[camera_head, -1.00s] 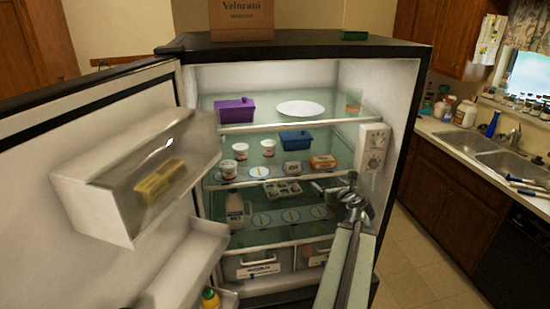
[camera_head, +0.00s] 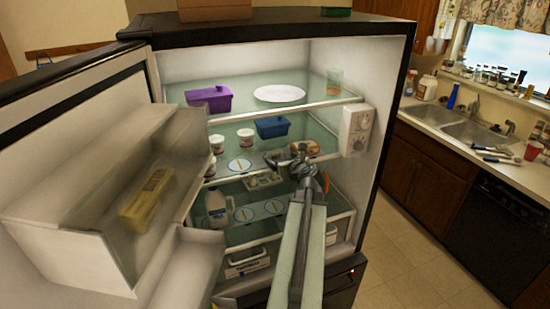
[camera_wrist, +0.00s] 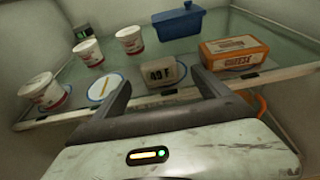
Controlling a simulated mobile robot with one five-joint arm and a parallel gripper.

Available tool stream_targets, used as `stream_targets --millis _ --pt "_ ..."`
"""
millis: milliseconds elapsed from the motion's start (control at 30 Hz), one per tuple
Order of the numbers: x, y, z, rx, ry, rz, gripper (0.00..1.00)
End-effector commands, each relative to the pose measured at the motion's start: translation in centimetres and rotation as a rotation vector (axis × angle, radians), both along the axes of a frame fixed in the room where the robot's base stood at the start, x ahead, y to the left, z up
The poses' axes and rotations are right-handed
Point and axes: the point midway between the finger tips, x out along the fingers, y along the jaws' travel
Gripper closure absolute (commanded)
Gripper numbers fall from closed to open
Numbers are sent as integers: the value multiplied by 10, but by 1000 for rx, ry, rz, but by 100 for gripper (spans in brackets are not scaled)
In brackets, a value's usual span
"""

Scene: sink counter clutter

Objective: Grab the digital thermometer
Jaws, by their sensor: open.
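The digital thermometer (camera_wrist: 163,75) is a small pale block with a dark "F" reading on its face. It stands at the front of the middle fridge shelf (camera_wrist: 120,103), and it also shows small in the head view (camera_head: 273,158). My gripper (camera_wrist: 163,83) is open and empty, with its two fingers pointing at the shelf. In the wrist view the thermometer appears between the fingertips, beyond them. Contact is not visible. In the head view my gripper (camera_head: 306,160) is at the shelf's front, right of the thermometer, partly hiding the orange cheese box (camera_head: 305,147).
The cheese box (camera_wrist: 235,54) stands close right of the thermometer. A blue container (camera_wrist: 180,24) is behind. White cups (camera_wrist: 88,52) and a round disc (camera_wrist: 112,87) are left. An egg tray (camera_head: 263,179) and milk jug (camera_head: 218,205) are below. The open fridge door (camera_head: 80,190) is left.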

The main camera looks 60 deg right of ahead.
Motion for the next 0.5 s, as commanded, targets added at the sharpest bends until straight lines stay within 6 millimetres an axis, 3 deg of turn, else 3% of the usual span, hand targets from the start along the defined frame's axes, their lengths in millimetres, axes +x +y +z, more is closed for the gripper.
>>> stream_targets --millis 200,433,467,500 --pt "33 -24 -10 0 0 6 14" --pt "37 -24 -10 0 0 5 14" --pt "37 -24 -9 0 0 5 17" --pt "37 -24 -9 0 0 6 28"
